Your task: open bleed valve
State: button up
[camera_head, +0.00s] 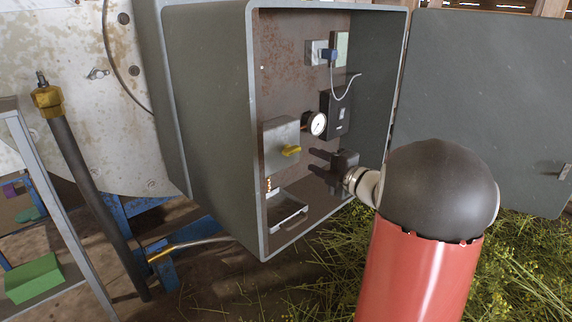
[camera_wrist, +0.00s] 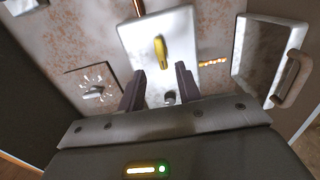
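A yellow lever handle (camera_head: 290,150) sits on the front of a pale grey box (camera_head: 277,132) inside the open cabinet; I take it for the bleed valve, though no label is legible. In the wrist view the yellow handle (camera_wrist: 161,51) lies just beyond my fingertips, roughly in line with the gap. My gripper (camera_wrist: 160,70) is open with nothing between its fingers. In the head view my gripper (camera_head: 314,161) is inside the cabinet, to the right of the handle and apart from it. A small metal knob (camera_wrist: 169,97) shows lower on the box plate.
The cabinet (camera_head: 212,120) has its door (camera_head: 480,105) swung open to the right. A pressure gauge (camera_head: 316,124), a dark switch box (camera_head: 337,114) and a blue plug (camera_head: 329,54) are close by. A metal-framed tray (camera_head: 288,217) lies below. A grey knob (camera_wrist: 93,92) shows left in the wrist view.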

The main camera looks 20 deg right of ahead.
aim_at(295, 152)
jog(key=x, duration=0.7)
jog(key=shift+w+a+f, duration=0.1)
jog(key=shift+w+a, duration=0.1)
jog(key=shift+w, duration=0.1)
grip_shut()
